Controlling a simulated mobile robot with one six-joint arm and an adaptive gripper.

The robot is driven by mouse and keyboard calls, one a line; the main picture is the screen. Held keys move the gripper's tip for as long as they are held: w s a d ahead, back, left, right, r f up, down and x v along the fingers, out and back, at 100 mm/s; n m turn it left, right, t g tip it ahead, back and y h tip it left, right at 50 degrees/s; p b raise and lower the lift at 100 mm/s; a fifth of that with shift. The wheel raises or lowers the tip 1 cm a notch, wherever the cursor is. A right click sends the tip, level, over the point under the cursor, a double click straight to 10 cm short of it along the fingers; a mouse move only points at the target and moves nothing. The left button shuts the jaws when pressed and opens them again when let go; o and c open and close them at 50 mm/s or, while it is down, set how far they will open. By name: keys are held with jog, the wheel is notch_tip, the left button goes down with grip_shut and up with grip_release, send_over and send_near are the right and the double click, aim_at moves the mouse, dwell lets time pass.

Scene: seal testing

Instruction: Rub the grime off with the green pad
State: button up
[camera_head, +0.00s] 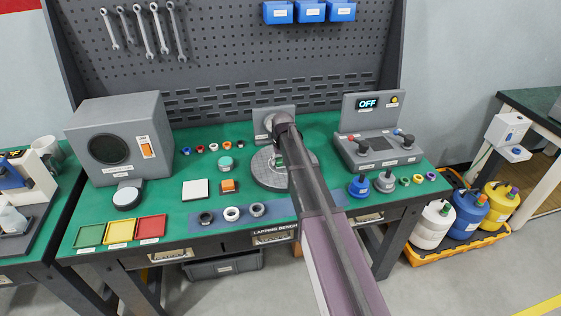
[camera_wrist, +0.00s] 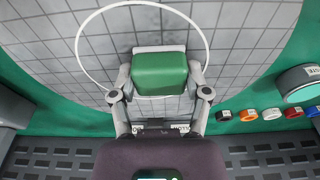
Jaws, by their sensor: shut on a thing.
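My gripper (camera_wrist: 159,88) is shut on the green pad (camera_wrist: 160,73), a block with a pale top edge, seen between the two fingers in the wrist view. The pad is over the round grey lapping plate (camera_wrist: 60,50), whose surface has a grid of dark lines. I cannot tell whether the pad touches the plate. A thin white ring outline (camera_wrist: 80,50) shows on the plate around the pad. In the head view my arm covers part of the plate (camera_head: 264,181) and most of my gripper (camera_head: 279,157). I make out no clear grime patch.
A grey control box reading OFF (camera_head: 379,135) stands right of the plate. An orange-topped block (camera_head: 229,187), a white square (camera_head: 195,189) and a green-lidded jar (camera_head: 225,164) lie left of it. Several rings stand on a blue strip (camera_head: 290,208) in front. Small coloured rings line the back.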

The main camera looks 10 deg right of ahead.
jog(key=shift+d+f, duration=0.1)
jog(key=shift+d, duration=1.65)
jog(key=shift+d, duration=0.1)
jog(key=shift+w+d, duration=0.1)
jog(key=shift+d, duration=1.6)
jog(key=shift+r+p, duration=3)
jog(key=shift+r, duration=0.1)
jog(key=shift+r, duration=0.1)
jog(key=shift+r+p, duration=1.4)
jog(key=shift+p, duration=0.1)
jog(key=shift+a, duration=0.15)
